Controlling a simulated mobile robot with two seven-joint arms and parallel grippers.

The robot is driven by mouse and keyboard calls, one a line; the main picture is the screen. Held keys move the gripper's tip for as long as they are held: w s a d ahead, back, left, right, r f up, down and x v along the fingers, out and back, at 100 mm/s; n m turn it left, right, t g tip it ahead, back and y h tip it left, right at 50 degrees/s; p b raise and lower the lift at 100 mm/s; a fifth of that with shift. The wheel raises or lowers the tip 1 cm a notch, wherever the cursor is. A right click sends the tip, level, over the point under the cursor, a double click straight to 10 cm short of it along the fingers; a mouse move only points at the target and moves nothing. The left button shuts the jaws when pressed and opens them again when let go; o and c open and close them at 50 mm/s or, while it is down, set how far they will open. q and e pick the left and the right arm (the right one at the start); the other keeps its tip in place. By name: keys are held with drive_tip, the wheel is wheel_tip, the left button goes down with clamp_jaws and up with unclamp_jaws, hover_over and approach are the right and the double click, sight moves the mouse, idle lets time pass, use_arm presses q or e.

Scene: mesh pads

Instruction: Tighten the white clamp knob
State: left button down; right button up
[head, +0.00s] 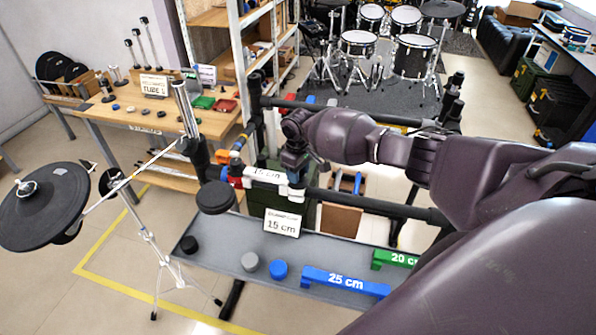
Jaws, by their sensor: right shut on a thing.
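My left gripper is out of view.
A grey tray table (215,262) in front holds a 15 cm sign (282,222), black, grey and blue discs, a blue 25 cm bar (345,282) and a green 20 cm bar (393,259). A cymbal pad stand (40,215) is at left; a wooden workbench (130,118) stands behind.

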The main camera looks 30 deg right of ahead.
drive_tip(key=shift+r+m, duration=0.1)
drive_tip(key=shift+m, duration=0.5)
drive_tip(key=o, duration=0.9)
wheel_tip(320, 180, up, 11)
drive_tip(key=shift+f+b, duration=0.1)
drive_tip(key=shift+b, duration=0.25)
idle(0.3)
